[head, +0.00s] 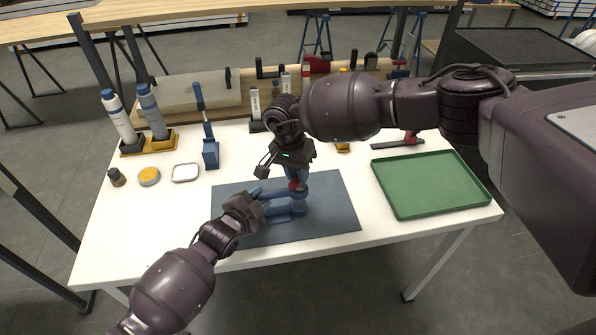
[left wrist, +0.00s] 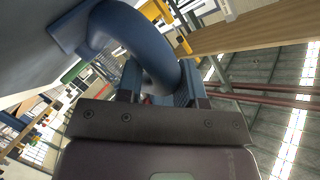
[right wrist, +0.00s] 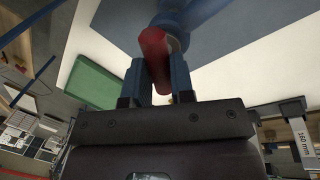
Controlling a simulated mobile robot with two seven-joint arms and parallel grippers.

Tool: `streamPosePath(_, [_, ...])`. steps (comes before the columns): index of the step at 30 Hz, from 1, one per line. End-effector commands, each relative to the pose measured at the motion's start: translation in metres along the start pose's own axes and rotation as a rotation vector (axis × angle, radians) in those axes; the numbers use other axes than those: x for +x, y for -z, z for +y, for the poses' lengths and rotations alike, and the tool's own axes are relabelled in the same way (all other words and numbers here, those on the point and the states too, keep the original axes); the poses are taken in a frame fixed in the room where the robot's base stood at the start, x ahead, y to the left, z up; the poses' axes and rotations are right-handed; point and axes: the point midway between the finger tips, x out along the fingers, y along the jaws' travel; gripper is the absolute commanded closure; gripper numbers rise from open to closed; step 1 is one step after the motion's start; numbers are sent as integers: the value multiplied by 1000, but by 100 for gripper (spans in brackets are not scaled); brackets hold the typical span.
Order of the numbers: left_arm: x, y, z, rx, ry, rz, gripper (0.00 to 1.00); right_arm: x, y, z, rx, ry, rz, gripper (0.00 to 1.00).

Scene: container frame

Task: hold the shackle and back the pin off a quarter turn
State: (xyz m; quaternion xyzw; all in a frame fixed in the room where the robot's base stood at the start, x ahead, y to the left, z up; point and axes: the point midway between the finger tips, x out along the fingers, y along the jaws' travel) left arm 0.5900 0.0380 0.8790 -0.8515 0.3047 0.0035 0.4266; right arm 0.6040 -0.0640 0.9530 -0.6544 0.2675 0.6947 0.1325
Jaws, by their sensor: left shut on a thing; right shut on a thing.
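My left gripper (head: 262,197) comes in from the left, low over the mat, and is shut on the shackle's curved body. The red pin (right wrist: 155,55) shows in the right wrist view between the fingers of my right gripper (right wrist: 158,80), which is shut on it. In the head view, my right gripper reaches down from above and partly hides the pin and shackle. The pin's threaded part cannot be seen.
A green tray (head: 430,208) lies at the right. A tool rack lines the back. The front table edge is clear.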

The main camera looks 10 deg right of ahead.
Motion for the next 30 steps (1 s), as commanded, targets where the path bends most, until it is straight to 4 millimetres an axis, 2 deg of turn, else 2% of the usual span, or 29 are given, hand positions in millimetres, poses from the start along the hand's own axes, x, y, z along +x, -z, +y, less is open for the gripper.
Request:
streamPosePath(7, [0, 4, 0, -6, 4, 10, 100, 4, -2, 0, -58, -1, 8, 100])
streamPosePath(20, [0, 4, 0, -7, 4, 12, 100, 4, -3, 0, -65, -1, 8, 100])
streamPosePath(21, [1, 4, 0, -7, 4, 12, 100, 4, -3, 0, -65, -1, 8, 73])
streamPosePath(24, [1, 4, -1, -6, 4, 11, 100, 4, -3, 0, -64, -1, 8, 57])
streamPosePath(26, [0, 4, -1, -6, 4, 10, 100, 3, -2, 0, -63, -1, 9, 52])
streamPosePath(30, [0, 3, -1, -4, 4, 8, 100, 2, -2, 0, -62, -1, 10, 52])
